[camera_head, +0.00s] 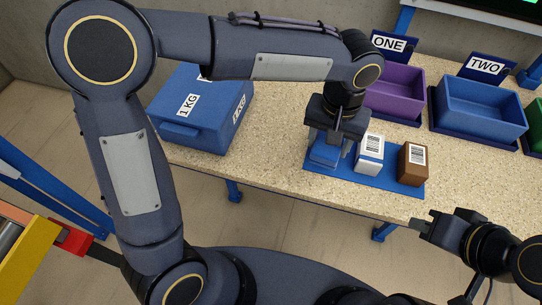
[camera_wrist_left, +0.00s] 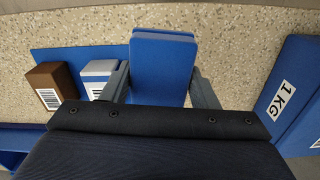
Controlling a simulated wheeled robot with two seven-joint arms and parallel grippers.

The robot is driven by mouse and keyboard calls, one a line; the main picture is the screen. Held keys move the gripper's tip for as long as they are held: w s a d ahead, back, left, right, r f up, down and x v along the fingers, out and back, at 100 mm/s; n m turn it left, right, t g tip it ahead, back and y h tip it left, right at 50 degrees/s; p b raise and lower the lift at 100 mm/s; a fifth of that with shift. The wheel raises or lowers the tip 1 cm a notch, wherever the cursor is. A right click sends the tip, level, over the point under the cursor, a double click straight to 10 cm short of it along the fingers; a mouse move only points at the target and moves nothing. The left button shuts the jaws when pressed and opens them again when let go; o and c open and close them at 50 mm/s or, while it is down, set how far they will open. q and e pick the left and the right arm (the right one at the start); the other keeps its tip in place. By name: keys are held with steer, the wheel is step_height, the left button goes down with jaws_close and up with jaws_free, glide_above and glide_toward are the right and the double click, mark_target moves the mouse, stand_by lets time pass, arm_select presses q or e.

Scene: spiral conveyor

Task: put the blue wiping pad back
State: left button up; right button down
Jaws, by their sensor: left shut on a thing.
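The blue wiping pad (camera_head: 325,154) is between the fingers of my left gripper (camera_head: 334,140), over the left end of a flat blue mat (camera_head: 376,187) on the table. In the left wrist view the pad (camera_wrist_left: 163,65) fills the space between the two fingers (camera_wrist_left: 160,88), and my left gripper is shut on it. I cannot tell whether the pad touches the mat. My right gripper (camera_head: 422,226) is at the lower right, off the table's front edge, and holds nothing that I can see. Its finger gap is not clear.
A white box (camera_head: 370,153) and a brown box (camera_head: 412,164) stand on the mat, right of the pad. A blue 1 KG box (camera_head: 205,110) is to the left. A purple bin (camera_head: 395,92) labelled ONE and a blue bin (camera_head: 480,105) labelled TWO stand behind.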

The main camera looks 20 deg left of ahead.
arm_select(q)
steer(key=w+a+f+p, duration=0.1)
steer(key=a+f, duration=0.2)
steer(key=a, duration=0.5)
glide_above(270, 161)
steer(key=d, duration=0.1)
step_height(270, 161, down, 5)
steer(key=shift+f+p, duration=0.15)
steer(key=shift+p, duration=0.3)
steer(key=shift+a+f, duration=0.3)
steer(key=shift+f, duration=0.1)
steer(key=shift+a+f, duration=0.25)
steer(key=shift+f, duration=1.35)
